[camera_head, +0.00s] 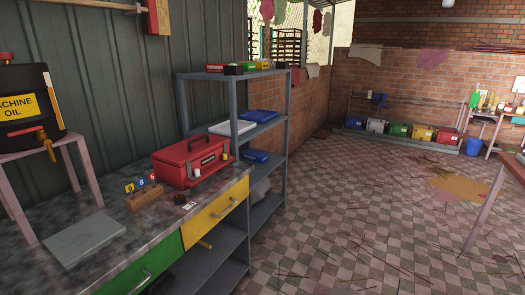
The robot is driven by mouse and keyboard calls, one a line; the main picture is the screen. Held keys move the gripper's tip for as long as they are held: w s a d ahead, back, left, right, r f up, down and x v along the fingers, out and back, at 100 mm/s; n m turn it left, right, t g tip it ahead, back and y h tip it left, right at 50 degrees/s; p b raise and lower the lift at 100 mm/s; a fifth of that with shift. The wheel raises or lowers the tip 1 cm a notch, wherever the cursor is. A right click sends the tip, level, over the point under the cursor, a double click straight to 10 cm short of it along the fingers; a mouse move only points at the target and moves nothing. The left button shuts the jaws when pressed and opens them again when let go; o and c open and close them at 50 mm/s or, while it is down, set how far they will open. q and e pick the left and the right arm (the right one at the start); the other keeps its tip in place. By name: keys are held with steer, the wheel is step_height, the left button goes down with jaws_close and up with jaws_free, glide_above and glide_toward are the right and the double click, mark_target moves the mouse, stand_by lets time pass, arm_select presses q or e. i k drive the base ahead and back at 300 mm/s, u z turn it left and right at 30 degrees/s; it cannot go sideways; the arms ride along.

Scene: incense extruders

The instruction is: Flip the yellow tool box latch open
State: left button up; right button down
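A row of coloured boxes stands low along the far brick wall. The yellow tool box (422,134) is in that row, between a green box (398,130) and a red box (446,136). It is far away, and its latch is too small to make out. A nearer red toolbox (187,165) stands on the workbench with its lid down. Neither of my grippers is in view.
The workbench (150,228) with green and yellow drawers is at left, beside a grey metal shelf (238,180). A blue bucket (474,147) stands right of the boxes. The checkered floor (345,215) is largely open, with scattered sticks and a yellowish stain (460,187).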

mark_target(225, 159)
steer(key=z, duration=0.35)
steer(key=i, duration=1.9)
steer(key=u, duration=1.25)
steer(key=i, duration=0.5)
steer(key=u, duration=0.3)
